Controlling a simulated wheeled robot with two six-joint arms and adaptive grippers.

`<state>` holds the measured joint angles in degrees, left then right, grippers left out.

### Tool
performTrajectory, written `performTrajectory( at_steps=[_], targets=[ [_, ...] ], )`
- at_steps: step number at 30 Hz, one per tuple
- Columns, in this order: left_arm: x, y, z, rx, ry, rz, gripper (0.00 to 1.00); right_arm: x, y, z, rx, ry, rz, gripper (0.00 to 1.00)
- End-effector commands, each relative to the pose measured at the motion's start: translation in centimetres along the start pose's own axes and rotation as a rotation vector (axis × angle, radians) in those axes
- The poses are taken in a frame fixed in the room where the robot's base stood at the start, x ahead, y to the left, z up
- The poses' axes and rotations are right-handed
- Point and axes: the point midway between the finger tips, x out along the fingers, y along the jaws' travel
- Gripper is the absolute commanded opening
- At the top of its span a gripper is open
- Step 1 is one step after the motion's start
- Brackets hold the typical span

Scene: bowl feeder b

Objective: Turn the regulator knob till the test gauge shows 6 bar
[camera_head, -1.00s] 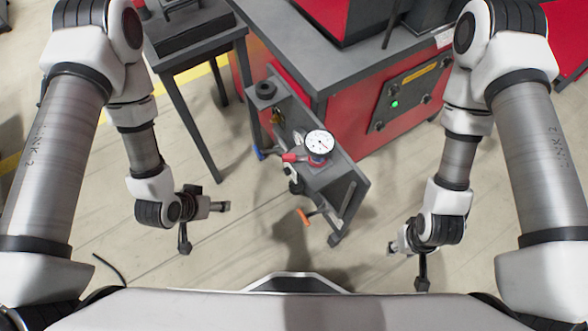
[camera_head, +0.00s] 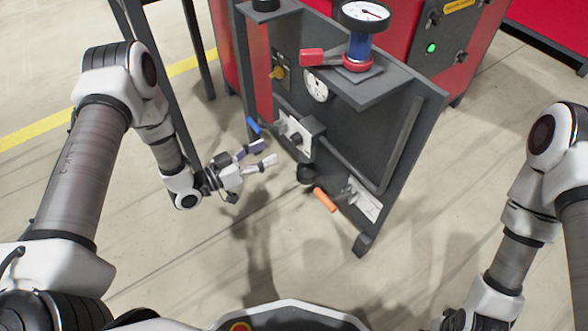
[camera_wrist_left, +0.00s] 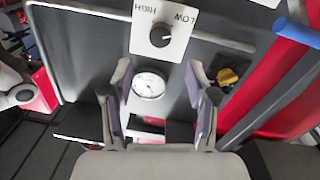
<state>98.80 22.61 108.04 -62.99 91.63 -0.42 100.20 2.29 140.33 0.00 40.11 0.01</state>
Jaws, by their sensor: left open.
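My left gripper (camera_head: 267,153) is open and empty, left of the dark panel, its fingers pointing at it. In the left wrist view its two fingers (camera_wrist_left: 160,75) frame a small panel gauge (camera_wrist_left: 149,85), apart from it. A black knob (camera_wrist_left: 161,35) on a white HIGH/LOW plate shows above; in the head view the knob (camera_head: 296,139) is right of the gripper. A black round part (camera_head: 305,174) sits below it. A white dial gauge (camera_head: 363,13) tops a blue cylinder on the panel's shelf. Its reading is too small to tell.
A yellow knob (camera_head: 278,72), a blue handle (camera_head: 254,126) and an orange handle (camera_head: 325,200) stick out around the panel. A red lever (camera_head: 312,57) lies by the dial gauge. A bent bar (camera_head: 402,145) runs along the panel's right side. The floor in front is clear.

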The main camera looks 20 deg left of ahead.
Motion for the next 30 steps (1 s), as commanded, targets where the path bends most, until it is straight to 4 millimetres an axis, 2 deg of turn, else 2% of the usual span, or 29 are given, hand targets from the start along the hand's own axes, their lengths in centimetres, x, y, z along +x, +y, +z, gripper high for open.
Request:
performTrajectory(
  at_steps=[1,5,15,19,25,30],
  targets=[
    [0.0,-0.2,1.0,0.000,0.001,0.000,0.58,1.1,0.0,0.0,0.000,0.001,0.000,0.40],
    [0.9,-0.1,0.8,0.001,0.000,0.001,0.58,1.2,0.0,-0.1,0.001,0.002,0.000,0.40],
    [7.0,-0.1,0.9,0.001,-0.001,0.002,0.58,4.1,0.1,-0.2,0.007,0.005,0.001,0.40],
    [7.8,-0.1,0.7,0.000,-0.002,0.000,0.58,4.3,0.1,-0.2,0.008,0.006,0.001,0.40],
    [7.8,-0.1,0.6,-0.001,-0.002,-0.001,0.58,4.2,0.1,-0.2,0.008,0.006,0.001,0.40],
    [7.8,-0.1,0.6,-0.001,-0.002,-0.002,0.00,4.2,0.1,-0.2,0.008,0.006,0.001,0.40]
  ],
)
